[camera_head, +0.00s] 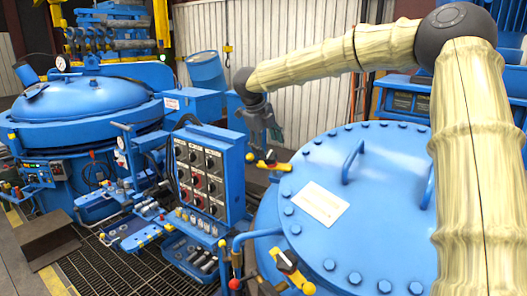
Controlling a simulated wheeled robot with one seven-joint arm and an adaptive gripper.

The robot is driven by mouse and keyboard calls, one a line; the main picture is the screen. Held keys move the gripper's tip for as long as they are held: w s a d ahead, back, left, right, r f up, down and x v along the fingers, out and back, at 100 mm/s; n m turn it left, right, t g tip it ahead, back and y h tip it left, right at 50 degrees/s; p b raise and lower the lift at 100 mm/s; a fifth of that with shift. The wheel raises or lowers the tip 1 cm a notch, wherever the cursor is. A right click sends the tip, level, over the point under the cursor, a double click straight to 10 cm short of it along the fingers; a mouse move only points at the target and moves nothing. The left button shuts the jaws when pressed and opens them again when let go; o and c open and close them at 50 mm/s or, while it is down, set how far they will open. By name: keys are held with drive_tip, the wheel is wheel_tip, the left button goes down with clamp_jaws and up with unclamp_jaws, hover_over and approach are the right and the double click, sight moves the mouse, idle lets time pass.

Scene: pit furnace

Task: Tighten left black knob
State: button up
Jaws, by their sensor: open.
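A blue control panel (211,171) stands left of centre with a grid of black and red knobs on its grey face. Its black knobs include one at the upper left (179,151). I cannot tell for certain which one the task calls left. Two small black fittings with yellow handles also sit at the rim of the round blue lid, one at the far left edge (267,160) and one at the near edge (287,258). My gripper (267,142) points down, open and empty, right of the panel and just above the far fitting. Contact is not visible.
The bolted blue lid (390,215) with raised handles and a white plate (317,205) fills the right. A blue domed furnace (90,100) stands at left. Pipes and valves (130,230) crowd the grated floor (110,272) before the panel. A pale corrugated wall (285,50) stands behind.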

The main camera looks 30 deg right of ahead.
sight(268, 154)
drive_tip(key=w+f, duration=0.1)
drive_tip(key=f, duration=0.1)
drive_tip(key=w+d+f+p, duration=0.1)
drive_tip(key=w+f, duration=0.2)
drive_tip(key=f, duration=0.1)
drive_tip(key=shift+w+d+p, duration=0.2)
drive_tip(key=shift+d+p, duration=0.05)
drive_tip(key=shift+p, duration=0.05)
drive_tip(key=shift+w+d, duration=0.1)
drive_tip(key=s, duration=0.1)
drive_tip(key=s+r, duration=0.2)
drive_tip(key=s, duration=0.1)
drive_tip(key=c, duration=1)
drive_tip(key=shift+s+r, duration=0.1)
drive_tip(key=shift+w+a+f, duration=0.2)
drive_tip(key=shift+w+f, duration=0.15)
drive_tip(key=shift+w, duration=0.4)
drive_tip(key=shift+d+f, duration=0.15)
